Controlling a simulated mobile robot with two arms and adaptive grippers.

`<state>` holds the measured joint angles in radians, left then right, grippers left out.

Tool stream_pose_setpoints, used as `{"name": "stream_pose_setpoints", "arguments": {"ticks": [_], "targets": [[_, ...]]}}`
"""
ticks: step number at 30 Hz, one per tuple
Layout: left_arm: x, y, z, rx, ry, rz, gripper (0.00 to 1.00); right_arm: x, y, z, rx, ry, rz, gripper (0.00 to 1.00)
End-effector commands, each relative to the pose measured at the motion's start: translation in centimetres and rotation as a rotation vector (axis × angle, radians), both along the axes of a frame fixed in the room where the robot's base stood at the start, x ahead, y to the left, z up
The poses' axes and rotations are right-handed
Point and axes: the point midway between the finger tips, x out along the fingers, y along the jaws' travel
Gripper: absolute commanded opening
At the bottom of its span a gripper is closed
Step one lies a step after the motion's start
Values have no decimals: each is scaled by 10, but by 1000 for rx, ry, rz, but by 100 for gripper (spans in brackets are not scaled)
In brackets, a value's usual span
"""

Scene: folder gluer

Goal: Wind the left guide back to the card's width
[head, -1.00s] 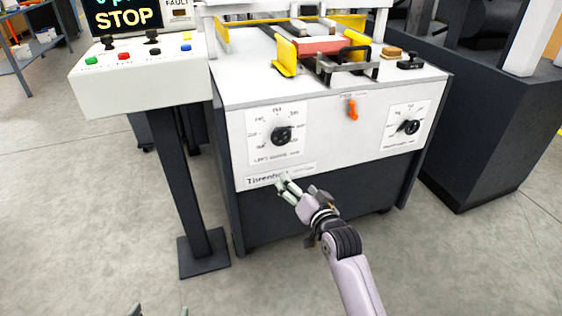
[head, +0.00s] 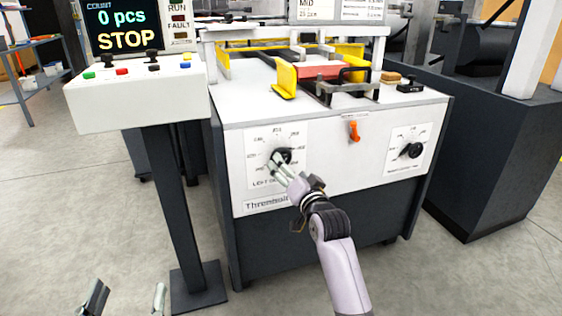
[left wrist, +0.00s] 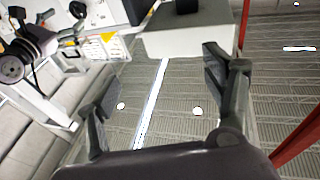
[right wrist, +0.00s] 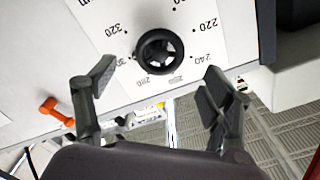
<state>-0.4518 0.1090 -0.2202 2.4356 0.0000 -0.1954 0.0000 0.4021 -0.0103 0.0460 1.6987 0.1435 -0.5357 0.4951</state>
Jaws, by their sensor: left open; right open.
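The left guide dial, with its black knob (head: 285,156) and scale plate, is on the white front panel of the machine. In the right wrist view the knob (right wrist: 160,51) shows upside down, ahead of and between the fingers. My right gripper (head: 278,166) is open in front of the knob and covers part of it and its label; contact cannot be told. The yellow left guide (head: 285,80) stands on the bed beside a flat red piece (head: 318,72), perhaps the card. My left gripper (head: 128,302) is open and empty, low at the left.
An orange lever (head: 354,130) and a second dial knob (head: 412,150) are on the same panel. The control console (head: 140,98) stands at left on a dark post; its screen reads 0 pcs, STOP. A dark machine (head: 500,150) stands at right. Floor in front is clear.

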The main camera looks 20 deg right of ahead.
Motion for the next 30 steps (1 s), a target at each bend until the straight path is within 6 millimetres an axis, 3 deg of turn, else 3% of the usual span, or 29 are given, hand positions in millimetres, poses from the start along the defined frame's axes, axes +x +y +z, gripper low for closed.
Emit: {"name": "stream_pose_setpoints", "arguments": {"ticks": [9,15,21,30], "targets": [[-20,-3,52,-86,-311,-19,75,46,1,-1,-1,-1,-1,75],[-37,-1,76,-131,-467,-26,75,66,2,-1,-1,-1,-1,75],[-47,0,88,-154,-544,-31,75,75,2,0,-1,-1,-1,75],[-49,0,90,-157,-556,-31,75,76,2,0,-1,1,-1,75]]}}
